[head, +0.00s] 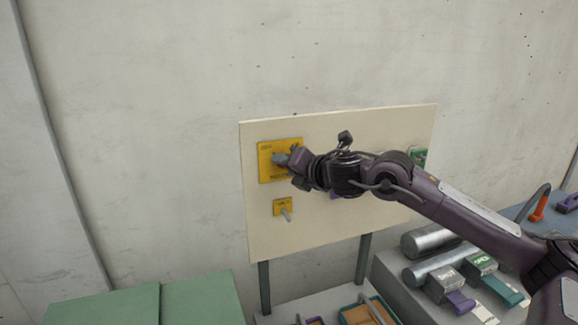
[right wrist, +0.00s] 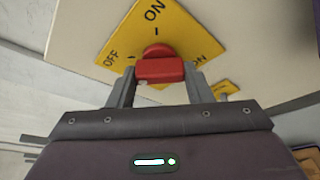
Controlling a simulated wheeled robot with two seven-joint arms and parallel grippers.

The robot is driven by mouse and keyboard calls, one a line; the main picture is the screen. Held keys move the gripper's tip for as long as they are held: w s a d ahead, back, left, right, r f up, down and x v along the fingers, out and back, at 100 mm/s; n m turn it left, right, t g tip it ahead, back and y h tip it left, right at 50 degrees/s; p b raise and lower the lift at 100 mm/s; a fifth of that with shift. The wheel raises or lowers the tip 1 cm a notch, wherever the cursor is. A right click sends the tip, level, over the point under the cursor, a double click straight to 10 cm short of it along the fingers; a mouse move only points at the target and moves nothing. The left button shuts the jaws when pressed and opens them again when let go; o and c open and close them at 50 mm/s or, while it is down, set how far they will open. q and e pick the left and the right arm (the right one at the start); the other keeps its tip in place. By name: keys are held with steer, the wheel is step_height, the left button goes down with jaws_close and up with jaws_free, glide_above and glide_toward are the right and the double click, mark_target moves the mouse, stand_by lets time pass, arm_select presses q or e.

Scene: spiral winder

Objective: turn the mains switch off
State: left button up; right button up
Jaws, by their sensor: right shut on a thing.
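The mains switch is a yellow plate (head: 267,168) at the upper left of the cream panel. In the right wrist view the plate (right wrist: 172,22) carries ON and OFF lettering and a red rotary knob (right wrist: 160,71). My right gripper (head: 286,160) reaches in from the right and covers most of the knob in the head view. Its two grey fingers (right wrist: 160,76) are shut on the red knob's bar, one on each side. The bar lies across the wrist picture; I cannot tell for sure which mark it points to. My left gripper is not in view.
A smaller yellow plate with a grey lever (head: 285,212) sits just below on the cream panel (head: 340,230). My right arm hides part of the panel, including purple and green parts. Grey cylinders (head: 430,240) and boxes stand at lower right. Green surfaces (head: 110,305) lie at lower left.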

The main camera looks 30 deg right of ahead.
steer(key=shift+f, duration=0.2)
steer(key=o, duration=1)
steer(key=shift+r, duration=0.1)
steer(key=shift+s, duration=0.1)
steer(key=shift+b+v, duration=3.85)
steer(key=shift+b, duration=0.4)
